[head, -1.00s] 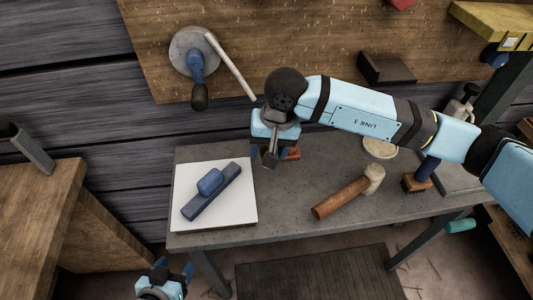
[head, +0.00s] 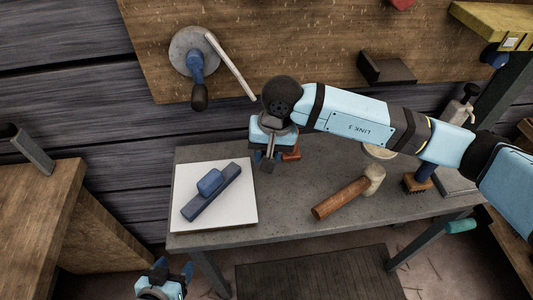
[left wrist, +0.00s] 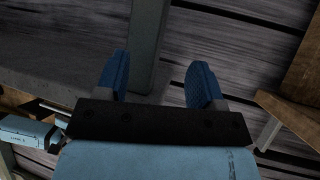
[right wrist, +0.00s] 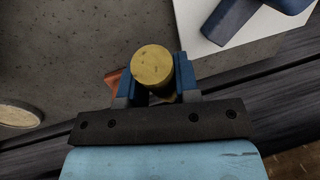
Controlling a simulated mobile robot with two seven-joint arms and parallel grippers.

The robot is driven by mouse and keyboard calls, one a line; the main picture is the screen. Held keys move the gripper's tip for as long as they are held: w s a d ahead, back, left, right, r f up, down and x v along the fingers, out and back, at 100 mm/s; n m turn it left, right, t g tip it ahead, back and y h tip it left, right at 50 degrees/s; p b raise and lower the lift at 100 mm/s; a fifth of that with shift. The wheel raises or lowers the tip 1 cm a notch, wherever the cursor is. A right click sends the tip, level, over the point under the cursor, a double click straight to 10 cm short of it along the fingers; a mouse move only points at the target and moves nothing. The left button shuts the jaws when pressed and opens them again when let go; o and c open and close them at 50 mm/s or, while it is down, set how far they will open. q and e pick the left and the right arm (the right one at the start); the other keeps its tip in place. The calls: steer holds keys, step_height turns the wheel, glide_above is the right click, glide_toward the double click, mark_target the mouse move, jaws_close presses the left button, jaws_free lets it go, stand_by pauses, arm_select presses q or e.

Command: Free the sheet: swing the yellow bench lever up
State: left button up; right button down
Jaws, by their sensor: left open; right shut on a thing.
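The white sheet (head: 240,213) lies on the left end of the grey bench (head: 300,212), with a blue-handled dark block (head: 212,192) on top of it. My right gripper (head: 267,162) is over the bench's back edge, right of the sheet. In the right wrist view, its blue fingers are shut on the yellow lever (right wrist: 152,66), whose round end faces the camera. In the head view my gripper hides the lever. My left gripper (head: 174,268) is open and empty, low in front of the bench; its spread fingers show in the left wrist view (left wrist: 163,82).
A wooden-handled mallet (head: 342,197) lies mid-bench. A blue-handled brush (head: 418,181) stands to its right, and a reddish block (head: 291,154) sits beside my right gripper. A wall crank (head: 197,65) with a pale bar is behind. A wooden table (head: 35,215) stands left.

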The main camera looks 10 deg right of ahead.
steer(key=shift+w+r+g+b, duration=0.5)
steer(key=shift+w+r+g, duration=0.25)
steer(key=shift+r+g, duration=0.35)
steer(key=shift+w+r+g+b, duration=0.3)
steer(key=shift+w+r+g, duration=0.15)
steer(key=shift+g, duration=0.35)
arm_select(q)
steer(key=shift+w+f, duration=0.1)
steer(key=shift+f, duration=0.15)
arm_select(e)
steer(key=c, duration=0.8)
jaws_free()
steer(key=shift+c, duration=0.2)
arm_select(q)
steer(key=shift+d, duration=0.1)
arm_select(e)
steer(key=shift+s, duration=0.15)
